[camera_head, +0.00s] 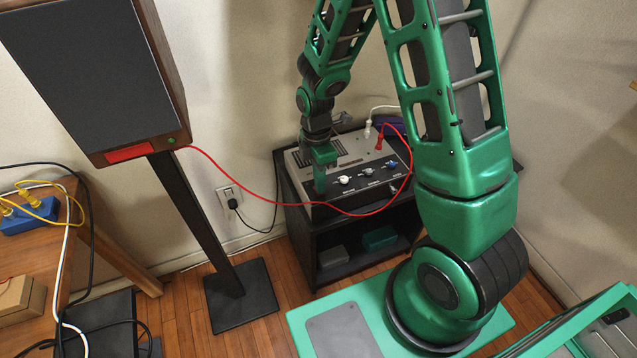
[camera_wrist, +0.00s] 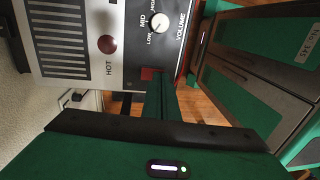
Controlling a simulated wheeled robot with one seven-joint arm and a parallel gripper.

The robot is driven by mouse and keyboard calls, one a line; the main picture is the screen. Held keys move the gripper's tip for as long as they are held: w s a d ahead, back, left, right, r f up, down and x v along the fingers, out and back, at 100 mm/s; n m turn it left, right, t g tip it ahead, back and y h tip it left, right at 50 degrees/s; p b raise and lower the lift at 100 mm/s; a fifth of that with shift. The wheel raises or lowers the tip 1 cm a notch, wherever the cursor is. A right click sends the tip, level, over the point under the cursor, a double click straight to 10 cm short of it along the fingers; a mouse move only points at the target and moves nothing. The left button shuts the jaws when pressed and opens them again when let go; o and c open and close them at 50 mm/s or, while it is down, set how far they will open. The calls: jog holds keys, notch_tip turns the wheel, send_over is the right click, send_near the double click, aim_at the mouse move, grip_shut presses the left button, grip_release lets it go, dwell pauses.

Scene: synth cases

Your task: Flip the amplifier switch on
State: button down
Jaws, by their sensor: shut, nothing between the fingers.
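The amplifier (camera_head: 352,145) is a grey box with a black knob panel, on a black stand in the head view. In the wrist view its panel (camera_wrist: 172,48) shows a white knob (camera_wrist: 159,23) marked low, mid and high, and the word VOLUME. A small red square (camera_wrist: 147,74), possibly the switch, lies right at my fingertips and is partly hidden by them; its position cannot be read. My gripper (camera_head: 320,187) points down at the panel's left end, shut and empty. Its green fingers also show in the wrist view (camera_wrist: 160,82); contact cannot be told.
A red cable (camera_head: 262,196) runs from the tall speaker (camera_head: 85,65) across the amplifier's front to its top. A white plug (camera_head: 368,127) stands behind. A wall outlet (camera_head: 229,193) and wooden table (camera_head: 75,225) are left. Open floor lies before the speaker stand (camera_head: 240,296).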

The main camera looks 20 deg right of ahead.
jog(key=shift+f, duration=0.2)
jog(key=shift+s+f, duration=0.1)
jog(key=shift+f, duration=0.05)
dwell(0.3)
jog(key=shift+w, duration=0.85)
jog(key=shift+r, duration=0.25)
notch_tip(320, 180, up, 14)
jog(key=w, duration=0.1)
jog(key=shift+w+f, duration=0.15)
jog(key=shift+w, duration=0.25)
